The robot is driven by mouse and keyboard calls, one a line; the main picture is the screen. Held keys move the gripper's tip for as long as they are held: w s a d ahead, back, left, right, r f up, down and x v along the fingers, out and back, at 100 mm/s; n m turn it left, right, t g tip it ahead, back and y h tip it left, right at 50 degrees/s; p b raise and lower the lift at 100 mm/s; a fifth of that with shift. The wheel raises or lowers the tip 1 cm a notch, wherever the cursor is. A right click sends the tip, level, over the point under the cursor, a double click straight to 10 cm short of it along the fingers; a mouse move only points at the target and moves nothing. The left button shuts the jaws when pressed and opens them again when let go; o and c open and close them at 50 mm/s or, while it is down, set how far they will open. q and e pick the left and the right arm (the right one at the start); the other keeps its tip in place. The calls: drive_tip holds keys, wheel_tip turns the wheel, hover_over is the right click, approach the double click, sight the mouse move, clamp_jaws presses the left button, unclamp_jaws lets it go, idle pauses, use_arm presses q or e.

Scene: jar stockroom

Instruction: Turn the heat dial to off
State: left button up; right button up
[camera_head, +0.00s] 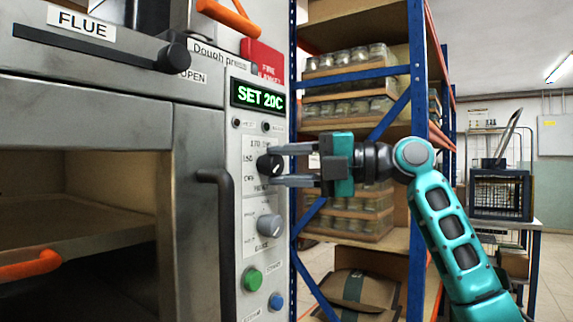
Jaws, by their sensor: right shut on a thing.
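The black dial (270,165) sits on the upper part of the oven's light control panel (248,188), with small labels around it that are hard to read. My right gripper (272,166) reaches in from the right. Its two grey fingers lie above and below the black dial, and it is shut on it. The green display (258,97) above reads "SET 20C". A second, grey dial (269,228) sits lower on the panel, clear of the fingers. My left gripper is not in view.
The oven chamber (75,200) stands open at the left, beside a dark vertical handle (222,230). A green button (252,280) and blue button (276,301) sit below the dials. A blue-framed rack (415,80) with jars stands behind my right arm.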

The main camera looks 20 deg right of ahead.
drive_tip(key=shift+r, duration=0.1)
drive_tip(key=o, duration=1.1)
drive_tip(key=shift+c, duration=0.2)
drive_tip(key=shift+d, duration=0.15)
drive_tip(key=v, duration=1.2)
drive_tip(key=shift+s+d, duration=0.25)
drive_tip(key=shift+s, duration=0.05)
